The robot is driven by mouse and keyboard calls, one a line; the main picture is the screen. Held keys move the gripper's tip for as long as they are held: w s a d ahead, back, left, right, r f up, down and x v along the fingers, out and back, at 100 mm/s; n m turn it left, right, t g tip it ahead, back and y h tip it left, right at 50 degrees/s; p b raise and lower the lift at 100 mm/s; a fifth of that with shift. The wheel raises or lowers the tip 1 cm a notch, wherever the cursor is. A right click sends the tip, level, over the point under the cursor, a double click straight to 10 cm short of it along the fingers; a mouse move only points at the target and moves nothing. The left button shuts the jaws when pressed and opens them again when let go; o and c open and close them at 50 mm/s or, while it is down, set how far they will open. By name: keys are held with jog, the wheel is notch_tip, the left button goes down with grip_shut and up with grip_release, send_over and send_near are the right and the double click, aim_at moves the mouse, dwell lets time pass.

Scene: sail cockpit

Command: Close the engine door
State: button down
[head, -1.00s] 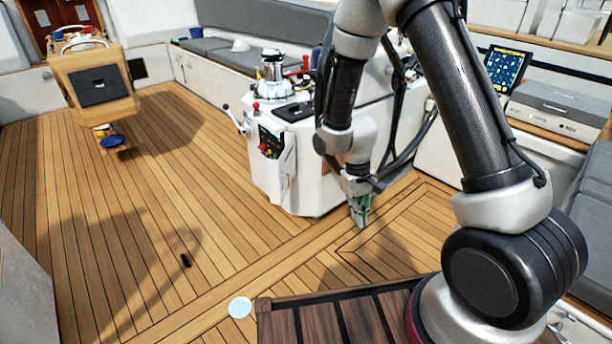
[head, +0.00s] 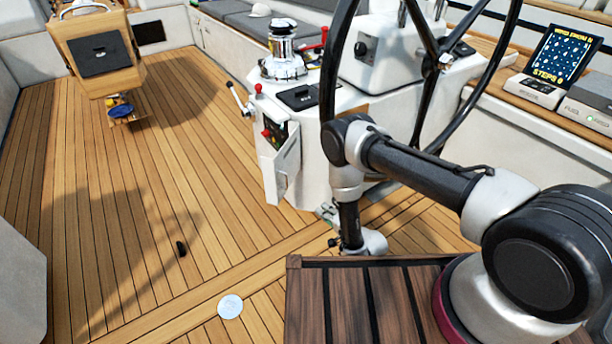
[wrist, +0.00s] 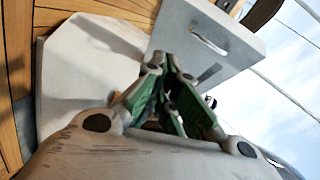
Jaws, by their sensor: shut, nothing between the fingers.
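The engine door is a small white panel (head: 287,165) on the side of the white pedestal. It stands open, swung out from a dark recess with red controls (head: 268,134). In the wrist view a white panel with a slot handle (wrist: 232,42), which looks like this door, stands just beyond my fingertips. My gripper (head: 326,211) is low beside the pedestal, to the right of and below the door. In the wrist view my green-padded fingers (wrist: 165,62) are shut and empty. I cannot tell whether they touch the panel.
The pedestal (head: 318,165) carries a chrome winch (head: 283,50), and a large black steering wheel (head: 425,60) stands to its right. A dark wooden hatch top (head: 345,300) is in the foreground.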

notch_tip(320, 180, up, 5)
jog(key=m+t+y, duration=0.1)
jog(key=m+t, duration=0.1)
jog(key=s+a+x, duration=0.1)
jog(key=a+x, duration=0.1)
jog(key=x, duration=1.1)
jog(key=shift+a+r, duration=0.15)
jog(key=shift+a, duration=0.1)
jog(key=shift+s, duration=0.1)
